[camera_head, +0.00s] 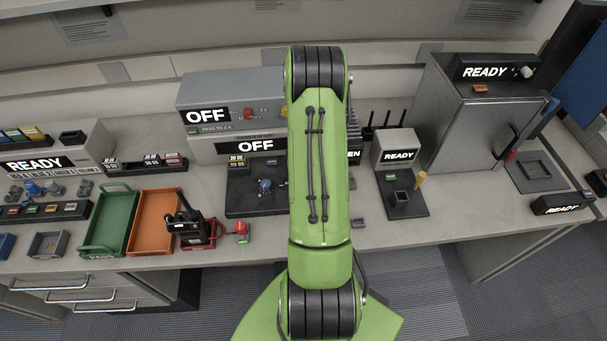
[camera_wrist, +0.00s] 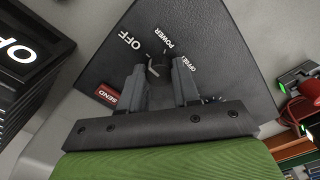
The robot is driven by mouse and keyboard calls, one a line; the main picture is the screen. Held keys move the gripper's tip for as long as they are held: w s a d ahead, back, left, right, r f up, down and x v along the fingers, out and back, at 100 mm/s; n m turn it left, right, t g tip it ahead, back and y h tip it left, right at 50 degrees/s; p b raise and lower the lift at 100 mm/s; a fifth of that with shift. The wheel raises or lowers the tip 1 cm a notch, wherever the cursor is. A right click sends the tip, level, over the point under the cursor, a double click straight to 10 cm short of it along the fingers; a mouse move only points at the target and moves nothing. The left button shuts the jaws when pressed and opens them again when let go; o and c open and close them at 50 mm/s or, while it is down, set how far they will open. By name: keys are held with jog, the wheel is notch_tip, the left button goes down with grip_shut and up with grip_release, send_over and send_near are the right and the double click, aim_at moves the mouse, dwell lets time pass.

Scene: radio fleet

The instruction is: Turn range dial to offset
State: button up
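The dial (camera_wrist: 159,66) is a small dark knob on a dark grey panel (camera_wrist: 115,65) in the wrist view. Around it are the white words OFF, POWER and a smaller, partly blocked label that looks like OFFSET, close to the right finger. A red SEND button (camera_wrist: 107,96) lies left of the fingers. My gripper (camera_wrist: 159,72) has its grey fingers apart, one on each side of the dial; I cannot tell whether they touch it. In the head view my green arm covers the gripper and the dial.
Left are a green tray (camera_head: 108,220), an orange tray (camera_head: 155,222) and a black radio (camera_head: 190,225). A red item with a green light (camera_head: 241,230) stands near the front edge. A grey cabinet (camera_head: 475,130) is at right.

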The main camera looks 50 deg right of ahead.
jog(key=c, duration=0.4)
jog(key=shift+m, duration=0.4)
jog(key=m+b, duration=0.1)
jog(key=m, duration=0.3)
jog(key=shift+m+b, duration=0.3)
jog(key=shift+b, duration=0.1)
jog(key=m+b, duration=0.1)
jog(key=m, duration=0.5)
jog(key=shift+b, duration=0.3)
jog(key=m+b, duration=0.1)
jog(key=m, duration=0.5)
jog(key=shift+m, duration=0.3)
jog(key=m, duration=0.5)
jog(key=shift+m+b, duration=0.3)
jog(key=shift+b, duration=0.1)
